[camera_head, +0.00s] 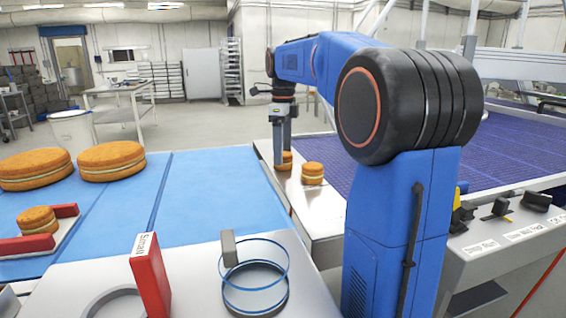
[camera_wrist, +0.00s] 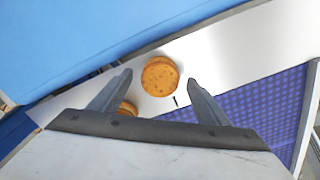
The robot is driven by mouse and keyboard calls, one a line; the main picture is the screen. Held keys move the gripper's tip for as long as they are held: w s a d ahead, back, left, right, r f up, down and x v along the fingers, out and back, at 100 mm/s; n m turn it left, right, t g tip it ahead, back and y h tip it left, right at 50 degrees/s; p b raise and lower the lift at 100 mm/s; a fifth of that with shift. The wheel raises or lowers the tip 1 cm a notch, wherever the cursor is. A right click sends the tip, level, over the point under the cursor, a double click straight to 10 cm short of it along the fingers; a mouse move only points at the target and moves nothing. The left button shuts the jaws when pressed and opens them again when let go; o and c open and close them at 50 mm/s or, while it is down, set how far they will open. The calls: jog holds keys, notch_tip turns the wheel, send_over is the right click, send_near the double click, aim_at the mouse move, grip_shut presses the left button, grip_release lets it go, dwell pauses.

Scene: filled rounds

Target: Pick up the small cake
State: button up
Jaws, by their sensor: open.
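A small round orange-brown cake (camera_head: 287,161) with a pale filling stands on the narrow metal strip, partly hidden by my gripper (camera_head: 279,158). In the wrist view this cake (camera_wrist: 160,77) appears between the tips of my gripper (camera_wrist: 160,79), with gaps at both sides. My gripper is open, pointing down and empty. A second small cake (camera_head: 312,173) stands on the strip, nearer to the head camera. In the wrist view the second cake (camera_wrist: 127,108) is mostly hidden behind the left finger and gripper body. Another small cake (camera_head: 37,220) sits beside red blocks at left.
Two large cakes (camera_head: 118,160) lie on the blue belt (camera_head: 200,190). A purple belt (camera_head: 500,140) runs right of the metal strip (camera_head: 320,213). In front are a red block (camera_head: 150,272) marked "Small" and blue rings (camera_head: 254,240). The strip is clear nearer the camera.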

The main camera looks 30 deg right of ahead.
jog(key=shift+f, duration=1.35)
jog(key=shift+c, duration=0.4)
jog(key=c, duration=0.7)
jog(key=shift+c, duration=0.2)
jog(key=shift+r, duration=0.15)
